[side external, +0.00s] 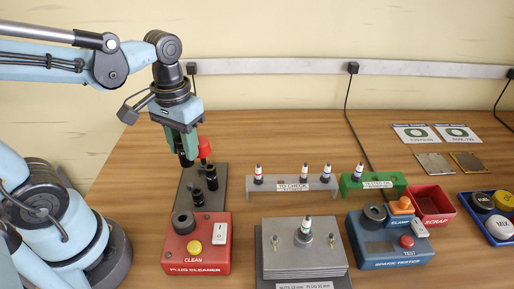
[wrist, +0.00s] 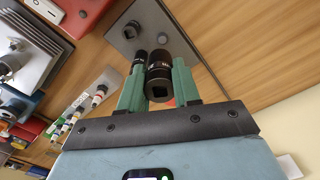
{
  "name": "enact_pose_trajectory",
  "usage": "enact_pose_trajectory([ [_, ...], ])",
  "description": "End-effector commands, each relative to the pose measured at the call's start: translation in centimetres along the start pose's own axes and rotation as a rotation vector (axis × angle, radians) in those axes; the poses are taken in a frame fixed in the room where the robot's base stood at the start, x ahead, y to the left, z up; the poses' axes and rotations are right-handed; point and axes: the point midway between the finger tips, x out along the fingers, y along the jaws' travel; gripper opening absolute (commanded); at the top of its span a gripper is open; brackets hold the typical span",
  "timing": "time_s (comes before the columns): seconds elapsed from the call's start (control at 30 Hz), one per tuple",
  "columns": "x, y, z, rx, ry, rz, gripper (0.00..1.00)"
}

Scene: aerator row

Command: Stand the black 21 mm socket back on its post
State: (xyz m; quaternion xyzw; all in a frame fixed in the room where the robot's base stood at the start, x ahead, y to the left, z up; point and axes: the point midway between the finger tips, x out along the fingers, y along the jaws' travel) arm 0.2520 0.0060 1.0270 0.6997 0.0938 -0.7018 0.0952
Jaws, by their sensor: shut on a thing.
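My gripper (side external: 186,148) is above the far end of a grey plate (side external: 188,181). It is shut on a black socket (side external: 184,159), held upright and clear of the plate. In the wrist view the held socket (wrist: 158,80) sits between the green fingers, its square drive hole facing the camera. Other black pieces, probably sockets (side external: 211,178) (side external: 197,197), stand on the plate. I cannot read the size marking.
A red upright piece (side external: 204,147) shows just right of my gripper. The red plug cleaner (side external: 196,250) stands in front of the plate. A grey rail (side external: 285,186) with spark plugs, a metal block (side external: 300,247) and the blue spark tester (side external: 385,250) lie to the right.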

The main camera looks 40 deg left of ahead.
Motion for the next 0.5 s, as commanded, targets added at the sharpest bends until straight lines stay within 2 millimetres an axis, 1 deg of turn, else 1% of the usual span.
enact_pose_trajectory([
  [0.07,0.3,-0.4,0.2,-0.011,0.000,0.000,0.01],
  [0.17,0.8,-0.5,0.2,-0.014,0.000,0.000,0.01],
  [0.5,4.1,-0.5,0.1,-0.012,0.000,0.000,0.01],
])
